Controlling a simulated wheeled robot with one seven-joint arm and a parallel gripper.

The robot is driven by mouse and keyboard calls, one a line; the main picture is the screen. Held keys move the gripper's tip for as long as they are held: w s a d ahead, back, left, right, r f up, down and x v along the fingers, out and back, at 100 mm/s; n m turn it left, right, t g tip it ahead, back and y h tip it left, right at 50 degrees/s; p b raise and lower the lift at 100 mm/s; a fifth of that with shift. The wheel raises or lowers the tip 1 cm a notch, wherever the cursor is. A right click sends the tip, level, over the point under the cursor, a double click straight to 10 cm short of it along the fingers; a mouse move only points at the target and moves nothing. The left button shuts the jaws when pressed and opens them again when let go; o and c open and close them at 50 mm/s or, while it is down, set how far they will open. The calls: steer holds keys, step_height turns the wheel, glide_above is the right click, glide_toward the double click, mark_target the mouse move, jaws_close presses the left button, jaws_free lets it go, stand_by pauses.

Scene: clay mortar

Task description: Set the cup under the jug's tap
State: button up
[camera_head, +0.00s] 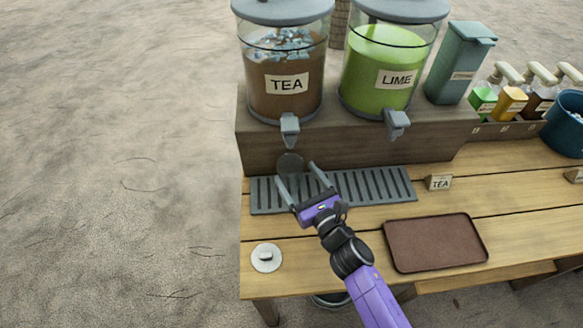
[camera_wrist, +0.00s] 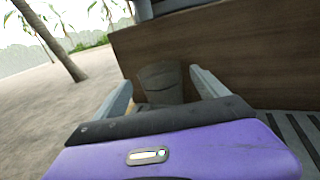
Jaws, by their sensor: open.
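A grey-brown cup (camera_head: 290,163) stands at the back of the slotted drip tray (camera_head: 375,186), below the tap (camera_head: 290,127) of the jug labelled TEA (camera_head: 287,100). In the wrist view the cup (camera_wrist: 160,80) shows between and beyond my fingers, against the wooden riser. My gripper (camera_head: 297,170) is open, with one finger on each side of the cup. No firm contact shows. Whether the cup is exactly under the spout I cannot tell. The jug labelled LIME (camera_head: 380,90), with its own tap (camera_head: 397,123), stands to the right.
The jugs stand on a wooden riser (camera_head: 370,153). A brown tray (camera_head: 435,243) lies at the front right, and a round pale lid (camera_head: 266,258) at the front left. A small TEA sign (camera_head: 439,183) stands right of the drip tray. Bottles (camera_head: 513,98) and a blue bucket (camera_head: 565,125) are farther right.

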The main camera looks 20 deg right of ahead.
steer(key=s+b, duration=0.1)
steer(key=s, duration=0.6)
steer(key=shift+s+d, duration=0.2)
steer(key=shift+d, duration=0.1)
steer(key=s+r+m+g, duration=0.1)
steer(key=s+m, duration=1.5)
steer(key=s, duration=0.2)
steer(key=s+r+m+g, duration=0.1)
steer(key=s+r+m, duration=0.4)
steer(key=m, duration=0.5)
steer(key=s+a+r+m+g+h, duration=0.1)
steer(key=s+r+m, duration=0.3)
steer(key=s+m, duration=0.4)
steer(key=m, duration=0.2)
steer(key=shift+s+r+m+h, duration=0.3)
steer(key=shift+s+r+m, duration=0.05)
steer(key=shift+r+m, duration=0.05)
